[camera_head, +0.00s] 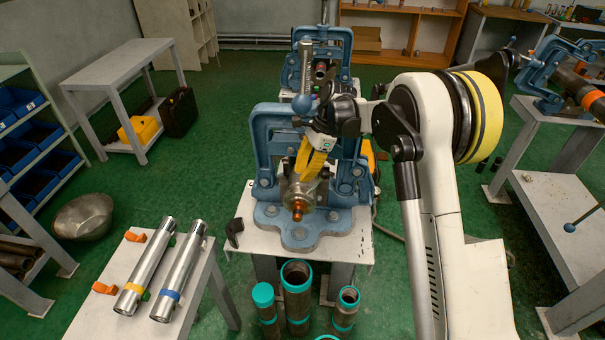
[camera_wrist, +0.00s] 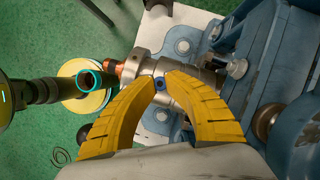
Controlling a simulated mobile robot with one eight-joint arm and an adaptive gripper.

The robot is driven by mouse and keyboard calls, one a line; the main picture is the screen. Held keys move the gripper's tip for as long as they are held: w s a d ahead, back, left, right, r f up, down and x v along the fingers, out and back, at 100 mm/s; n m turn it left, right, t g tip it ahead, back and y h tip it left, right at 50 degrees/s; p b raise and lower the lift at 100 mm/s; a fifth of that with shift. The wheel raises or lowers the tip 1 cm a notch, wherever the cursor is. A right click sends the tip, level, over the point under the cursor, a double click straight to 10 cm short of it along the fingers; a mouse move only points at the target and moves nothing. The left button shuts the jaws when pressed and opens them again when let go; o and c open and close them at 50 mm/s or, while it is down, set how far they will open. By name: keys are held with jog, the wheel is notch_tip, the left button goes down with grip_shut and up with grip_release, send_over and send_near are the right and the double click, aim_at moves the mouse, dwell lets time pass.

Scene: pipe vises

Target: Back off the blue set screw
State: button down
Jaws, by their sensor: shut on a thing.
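The blue set screw (camera_wrist: 159,84) shows in the wrist view as a small blue head with a dark socket. It sits on the side of a silver collar (camera_wrist: 143,66) on a metal shaft. My gripper (camera_wrist: 161,78) has its yellow fingertips closed around the screw, one on each side. In the head view my gripper (camera_head: 308,168) reaches down from above to the shaft held in the blue pipe vise (camera_head: 268,127); the screw itself is hidden there. A copper-coloured tip (camera_head: 298,207) sticks out of the collar toward the front.
The vise stands on a pale stand (camera_head: 350,246). Pipes with teal ends (camera_head: 297,289) stand upright in front of it. Two silver cylinders (camera_head: 180,270) lie on a bench at front left. Another blue vise (camera_head: 341,47) stands behind.

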jog(key=shift+d+f, duration=0.1)
dwell(0.4)
jog(key=c, duration=1.4)
grip_release()
jog(key=shift+o, duration=0.2)
notch_tip(320, 180, up, 10)
